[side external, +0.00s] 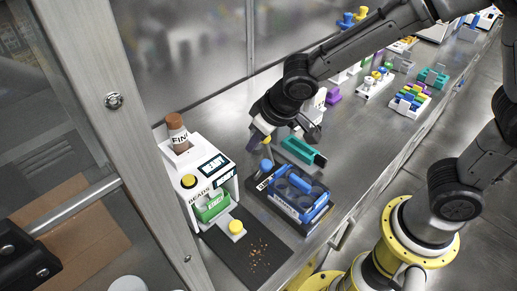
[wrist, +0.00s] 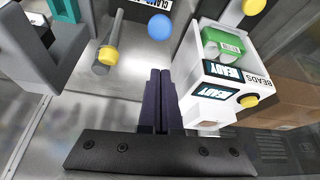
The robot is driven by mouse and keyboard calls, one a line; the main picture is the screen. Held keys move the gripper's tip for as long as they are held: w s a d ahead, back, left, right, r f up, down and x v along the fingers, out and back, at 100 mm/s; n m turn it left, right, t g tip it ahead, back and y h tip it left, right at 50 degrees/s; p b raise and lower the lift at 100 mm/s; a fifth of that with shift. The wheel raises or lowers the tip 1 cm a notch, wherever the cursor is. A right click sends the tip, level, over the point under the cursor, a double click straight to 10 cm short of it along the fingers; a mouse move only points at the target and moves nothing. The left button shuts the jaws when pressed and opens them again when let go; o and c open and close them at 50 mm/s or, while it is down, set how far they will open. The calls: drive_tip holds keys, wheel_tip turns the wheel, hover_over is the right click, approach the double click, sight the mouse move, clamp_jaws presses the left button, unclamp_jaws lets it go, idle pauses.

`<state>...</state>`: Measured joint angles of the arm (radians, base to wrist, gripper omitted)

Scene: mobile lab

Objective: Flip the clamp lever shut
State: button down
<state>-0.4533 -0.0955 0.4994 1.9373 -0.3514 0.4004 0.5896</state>
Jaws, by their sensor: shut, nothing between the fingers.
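A round blue knob (side external: 266,165), which appears to be the clamp lever's end, stands at the left end of a black base (side external: 258,187) beside a blue rack (side external: 301,199). My gripper (side external: 256,143) is above and slightly left of the knob in the side view. In the wrist view its dark purple fingers (wrist: 160,76) are together with nothing between them. A gap shows between fingers and knob. The lever's shaft and pivot are largely hidden.
A white bead dispenser (side external: 226,185) with a green container stands close left of the base. A dark mat (side external: 240,252) with scattered beads lies in front. A teal block (side external: 299,151) lies behind the rack. A grey rod with a yellow ring (wrist: 107,56) is near my fingers.

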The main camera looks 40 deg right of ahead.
drive_tip(key=s+r, duration=0.6)
drive_tip(key=shift+d, duration=0.2)
drive_tip(key=s+d+r+m+t, duration=0.2)
drive_tip(key=s+d+r+m, duration=0.15)
drive_tip(key=d+r, duration=0.6)
drive_tip(key=s+d+f+n, duration=0.1)
drive_tip(key=s+d+f, duration=0.1)
drive_tip(key=s, duration=0.3)
drive_tip(key=s+d+f+g, duration=0.1)
drive_tip(key=s+d+f, duration=0.1)
drive_tip(key=s, duration=0.4)
drive_tip(key=shift+s+d+f+n+h, duration=0.15)
drive_tip(key=shift+d+f+n+h, duration=0.1)
drive_tip(key=shift+d+n+h, duration=0.15)
